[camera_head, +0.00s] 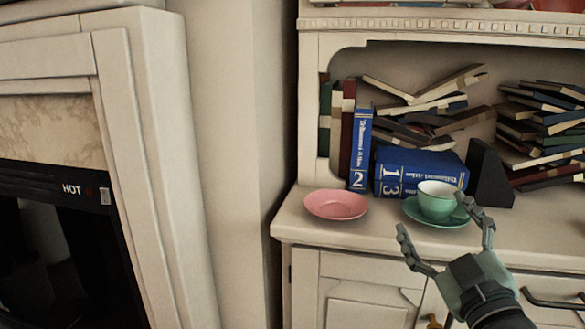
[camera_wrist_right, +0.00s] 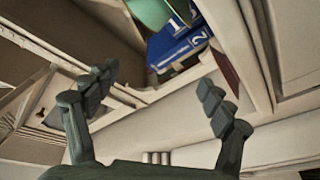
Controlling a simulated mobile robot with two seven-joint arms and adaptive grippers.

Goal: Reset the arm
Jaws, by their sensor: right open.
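My right gripper (camera_head: 445,243) is at the lower right of the head view, in front of the cabinet's counter edge. Its two fingers are spread apart with nothing between them. It also shows open and empty in the right wrist view (camera_wrist_right: 155,95). In the head view its upper finger overlaps the right side of a green saucer (camera_head: 420,213), which bears a green cup (camera_head: 437,203) with a pale inside. I cannot tell whether the finger touches them. My left gripper is not in view.
A pink saucer (camera_head: 336,205) sits on the cabinet counter (camera_head: 300,231). Blue volumes (camera_head: 415,170) and a black bookend (camera_head: 488,176) stand behind. Loose books (camera_head: 545,125) are piled on the right. A fireplace surround (camera_head: 150,130) is on the left. Cabinet doors are below the counter.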

